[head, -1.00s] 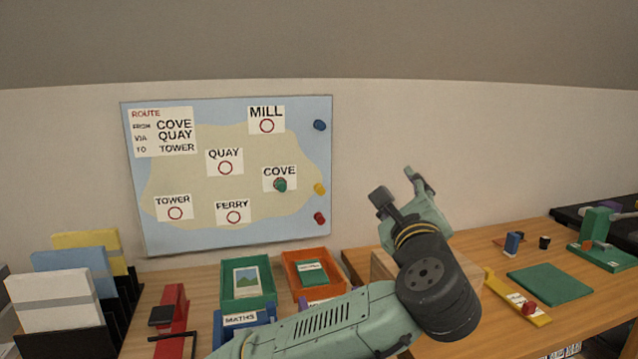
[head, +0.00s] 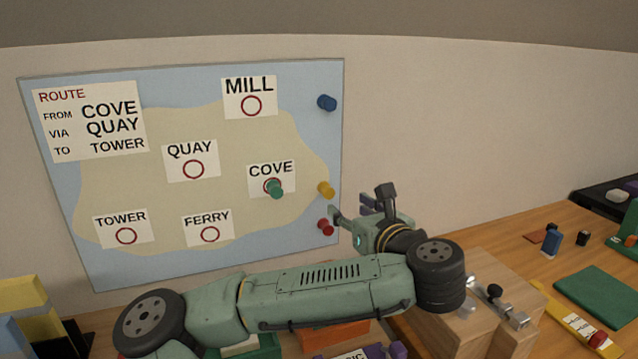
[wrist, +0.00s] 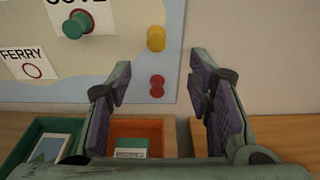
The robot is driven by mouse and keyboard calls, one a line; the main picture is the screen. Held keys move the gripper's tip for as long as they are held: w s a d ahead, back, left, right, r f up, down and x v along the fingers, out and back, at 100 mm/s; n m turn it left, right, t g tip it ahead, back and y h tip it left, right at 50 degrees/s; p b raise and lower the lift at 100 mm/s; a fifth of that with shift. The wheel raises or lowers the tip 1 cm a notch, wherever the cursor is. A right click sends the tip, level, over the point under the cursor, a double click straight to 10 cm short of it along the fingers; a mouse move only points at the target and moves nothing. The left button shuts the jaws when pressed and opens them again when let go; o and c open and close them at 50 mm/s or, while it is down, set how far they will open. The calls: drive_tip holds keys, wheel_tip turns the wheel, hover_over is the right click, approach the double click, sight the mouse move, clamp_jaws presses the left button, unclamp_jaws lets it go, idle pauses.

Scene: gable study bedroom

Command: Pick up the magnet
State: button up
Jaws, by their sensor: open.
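The map board (head: 60,240) on the wall bears several round magnets. A green magnet (head: 275,188) sits on the COVE circle. A blue magnet (head: 326,102), a yellow magnet (head: 326,189) and a red magnet (head: 326,226) are in a column along the right edge. My gripper (head: 360,206) is open and empty in front of the board's lower right edge.
The QUAY (head: 193,170), TOWER (head: 126,236), FERRY (head: 210,235) and MILL (head: 251,106) circles are empty. A green tray (wrist: 25,140) and an orange tray (wrist: 165,132) stand below the board. A wooden block (head: 475,335) is beneath my arm. The wall right of the board is bare.

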sight(330, 194)
drive_tip(key=p+x, duration=0.1)
drive_tip(key=x, duration=0.4)
drive_tip(key=shift+a, duration=0.15)
drive_tip(key=x, duration=0.1)
drive_tip(key=p+x, duration=0.1)
drive_tip(key=x, duration=0.1)
drive_tip(key=p+x, duration=0.1)
drive_tip(key=shift+w+a+r, duration=0.1)
drive_tip(key=shift+a+r, duration=0.15)
drive_tip(key=shift+a, duration=0.1)
drive_tip(key=shift+w+a+f, duration=0.1)
drive_tip(key=shift+w+f, duration=0.15)
drive_tip(key=shift+w, duration=0.2)
drive_tip(key=shift+c, duration=0.4)
drive_tip(key=c, duration=0.8)
